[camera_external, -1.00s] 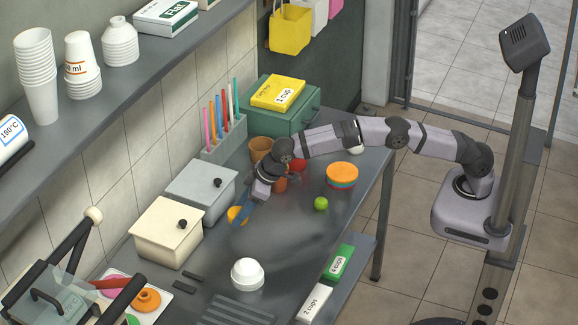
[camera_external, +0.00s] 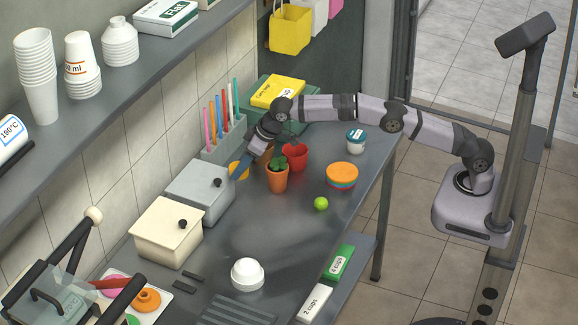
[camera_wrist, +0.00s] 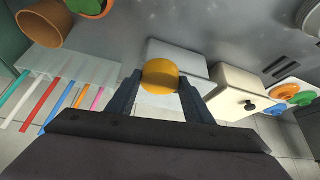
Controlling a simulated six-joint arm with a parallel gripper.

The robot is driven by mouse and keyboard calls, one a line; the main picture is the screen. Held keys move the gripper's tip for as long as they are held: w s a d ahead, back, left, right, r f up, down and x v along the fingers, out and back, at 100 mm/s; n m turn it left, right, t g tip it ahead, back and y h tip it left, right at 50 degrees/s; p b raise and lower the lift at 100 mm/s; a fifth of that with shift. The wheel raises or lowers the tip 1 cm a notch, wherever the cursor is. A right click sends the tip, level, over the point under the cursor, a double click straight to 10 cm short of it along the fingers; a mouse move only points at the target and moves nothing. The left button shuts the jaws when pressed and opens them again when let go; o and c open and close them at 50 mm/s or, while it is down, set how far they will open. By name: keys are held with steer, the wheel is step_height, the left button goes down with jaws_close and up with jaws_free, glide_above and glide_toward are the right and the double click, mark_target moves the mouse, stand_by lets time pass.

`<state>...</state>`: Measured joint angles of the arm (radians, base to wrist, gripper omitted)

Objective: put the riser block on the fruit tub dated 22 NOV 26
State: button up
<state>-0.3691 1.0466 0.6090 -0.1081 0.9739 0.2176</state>
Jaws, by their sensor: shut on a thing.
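My gripper (camera_external: 240,172) is shut on a yellow-orange round piece (camera_wrist: 160,77), held up near the grey lidded box. The piece sits between both fingertips in the wrist view. No other thing clearly looks like a riser block, and I cannot tell if this piece is it. A small white tub with a blue lid (camera_external: 356,141) stands at the far right of the counter. Its label is too small to read, so I see no date 22 NOV 26.
The grey box (camera_external: 200,190) and cream box (camera_external: 167,232) stand along the wall. The counter's middle is clear.

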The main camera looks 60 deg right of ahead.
steer(key=w+d+r+m+h+p, duration=0.1)
steer(key=d+r+m, duration=0.15)
steer(key=d, duration=0.85)
steer(key=w+d+r+m+h+p, duration=0.1)
steer(key=d+r, duration=0.3)
steer(key=d, duration=0.7)
steer(key=d+r+m+h+p, duration=0.1)
steer(key=d+r+m+p, duration=0.15)
steer(key=d, duration=0.95)
steer(key=s+d+r+m+h, duration=0.15)
steer(key=s+d, duration=0.25)
steer(key=d, duration=0.7)
steer(key=s+d+m+g+p, duration=0.1)
steer(key=s+d+m+p, duration=0.2)
steer(key=s+d, duration=0.95)
steer(key=s+a+f+n+y, duration=0.3)
steer(key=a+n, duration=0.4)
steer(key=n, duration=0.3)
steer(key=s+a+f+n+g+y, duration=0.1)
steer(key=s+a+f+n+y, duration=0.2)
steer(key=n, duration=0.7)
steer(key=a+y, duration=0.2)
steer(key=a, duration=0.2)
steer(key=shift+s+a+f+g, duration=0.2)
steer(key=shift+s+g, duration=0.1)
steer(key=shift+s, duration=0.1)
